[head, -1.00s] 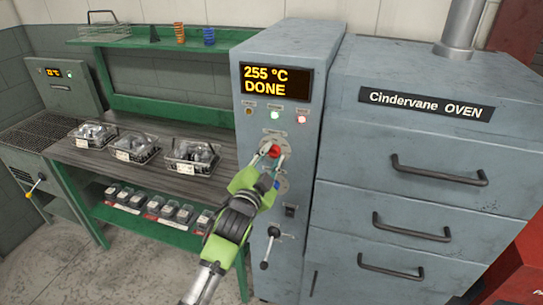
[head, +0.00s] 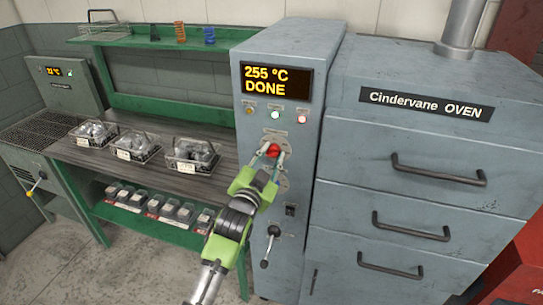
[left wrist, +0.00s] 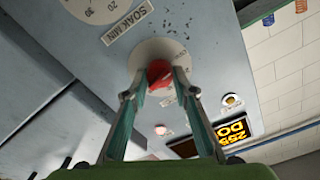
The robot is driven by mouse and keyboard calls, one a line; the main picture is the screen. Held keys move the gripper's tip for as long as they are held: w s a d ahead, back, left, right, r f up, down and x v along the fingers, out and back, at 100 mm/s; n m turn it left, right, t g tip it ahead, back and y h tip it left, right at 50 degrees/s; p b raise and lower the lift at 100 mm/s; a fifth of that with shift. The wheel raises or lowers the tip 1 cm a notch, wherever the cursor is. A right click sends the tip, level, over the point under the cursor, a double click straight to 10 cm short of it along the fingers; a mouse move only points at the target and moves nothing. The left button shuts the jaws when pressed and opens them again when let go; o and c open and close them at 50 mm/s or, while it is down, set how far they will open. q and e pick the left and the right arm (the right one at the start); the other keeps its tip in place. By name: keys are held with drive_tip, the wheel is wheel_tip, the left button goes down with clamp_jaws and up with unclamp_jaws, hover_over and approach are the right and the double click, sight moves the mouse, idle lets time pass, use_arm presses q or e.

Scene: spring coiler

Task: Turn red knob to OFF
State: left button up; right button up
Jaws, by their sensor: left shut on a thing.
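The red knob (head: 272,151) sits on the front of the grey control cabinet (head: 252,120), below the amber display (head: 276,79) that reads 255 °C DONE. My left gripper (head: 272,157) is at the knob, with one finger on each side of it. In the left wrist view the fingertips (left wrist: 158,78) close on the red knob (left wrist: 159,70), in front of its round pale dial plate (left wrist: 150,52). The fingers and green palm hide part of the dial, so I cannot read the knob's setting. My right gripper is not in view.
A SOAK MIN dial (left wrist: 95,8) is beside the knob. The oven drawers (head: 420,180) are to the right; a bench with wire baskets (head: 190,155) is to the left.

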use_arm(q)
drive_tip(key=o, duration=1.1)
drive_tip(key=v, duration=1.2)
drive_tip(key=shift+f, duration=0.1)
